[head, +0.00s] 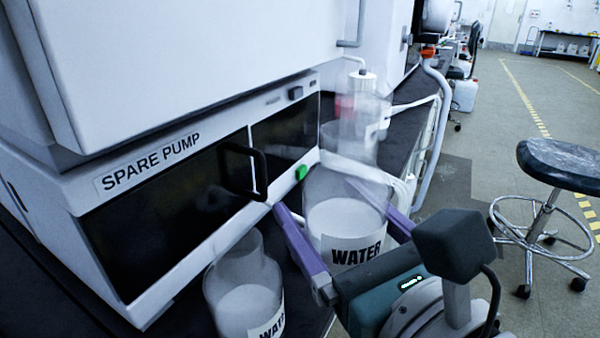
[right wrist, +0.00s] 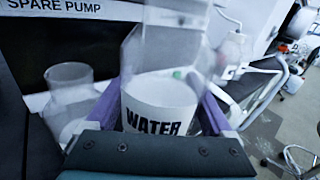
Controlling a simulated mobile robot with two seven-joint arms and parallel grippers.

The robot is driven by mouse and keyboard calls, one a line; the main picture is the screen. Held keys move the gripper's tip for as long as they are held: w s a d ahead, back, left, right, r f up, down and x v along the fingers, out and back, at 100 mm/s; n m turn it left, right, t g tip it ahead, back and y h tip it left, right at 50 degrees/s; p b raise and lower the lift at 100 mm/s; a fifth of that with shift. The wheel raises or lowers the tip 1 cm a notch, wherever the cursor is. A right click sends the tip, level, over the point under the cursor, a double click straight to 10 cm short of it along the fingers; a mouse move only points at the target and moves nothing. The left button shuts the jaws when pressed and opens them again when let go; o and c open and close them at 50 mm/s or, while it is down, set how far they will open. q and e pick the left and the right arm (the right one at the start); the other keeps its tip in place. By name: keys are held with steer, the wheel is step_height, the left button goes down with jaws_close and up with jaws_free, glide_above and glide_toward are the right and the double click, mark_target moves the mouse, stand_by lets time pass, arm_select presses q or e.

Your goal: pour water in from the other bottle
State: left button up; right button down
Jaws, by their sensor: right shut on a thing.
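A clear bottle labelled WATER (head: 345,217) is between the purple fingers of my right gripper (head: 315,196), which is shut on it. It looks roughly upright, and its base is hidden behind the gripper. In the right wrist view the same bottle (right wrist: 158,105) fills the space between the fingers (right wrist: 155,98). A second clear WATER bottle (head: 243,290) stands to the left of the gripper, at the lower edge of the head view. It also shows in the right wrist view (right wrist: 70,92). Its mouth looks open. My left gripper is not in view.
The SPARE PUMP unit (head: 175,195) stands close behind the bottles, with a black handle on its front. Capped glassware with tubing (head: 362,95) is behind the held bottle, partly overlapped by it. A stool (head: 560,165) stands on open floor at right.

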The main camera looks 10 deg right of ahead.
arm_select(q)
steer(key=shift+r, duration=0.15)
arm_select(e)
steer(key=shift+r, duration=0.15)
arm_select(q)
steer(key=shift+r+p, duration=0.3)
steer(key=shift+p, duration=0.1)
arm_select(e)
steer(key=shift+n, duration=0.3)
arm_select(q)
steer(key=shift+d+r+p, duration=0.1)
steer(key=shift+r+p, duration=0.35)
arm_select(e)
steer(key=shift+r, duration=0.15)
arm_select(q)
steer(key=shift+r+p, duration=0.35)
steer(key=shift+p, duration=0.05)
arm_select(e)
steer(key=shift+r+n, duration=0.2)
steer(key=shift+n, duration=0.2)
steer(key=shift+w, duration=0.1)
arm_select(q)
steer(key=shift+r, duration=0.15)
arm_select(e)
steer(key=shift+a, duration=0.1)
arm_select(q)
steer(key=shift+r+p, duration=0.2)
steer(key=shift+p, duration=0.15)
arm_select(e)
steer(key=shift+n, duration=0.4)
